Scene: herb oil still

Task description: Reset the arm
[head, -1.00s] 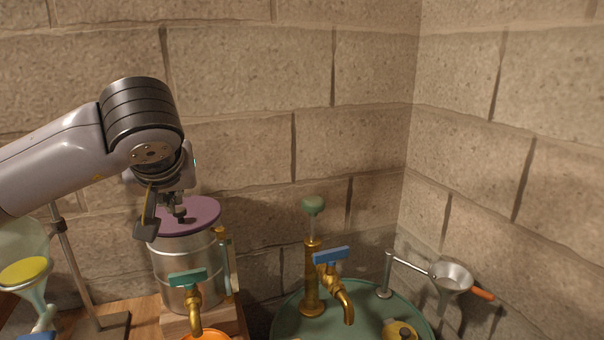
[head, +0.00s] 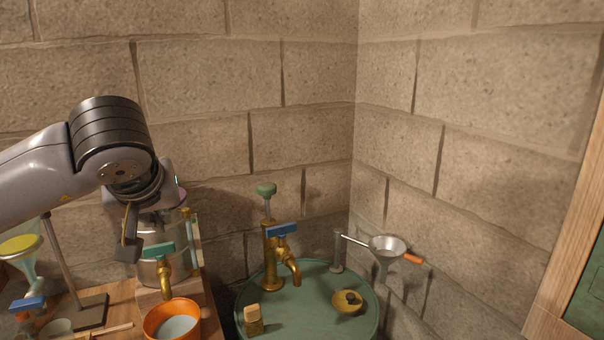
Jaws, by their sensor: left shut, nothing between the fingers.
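My left arm comes in from the left in the head view. The gripper is shut and holds nothing. The arm hides much of the pot and lid, and I cannot tell whether the gripper touches the pot. My right gripper is not in view.
An orange bowl (head: 172,320) stands below the pot's tap. To the right, a green round table (head: 312,313) carries a brass tap (head: 270,257), a small corked bottle (head: 253,322) and a yellow lidded dish (head: 348,301). A funnel (head: 387,247) is held on a stand. Stone walls close the back.

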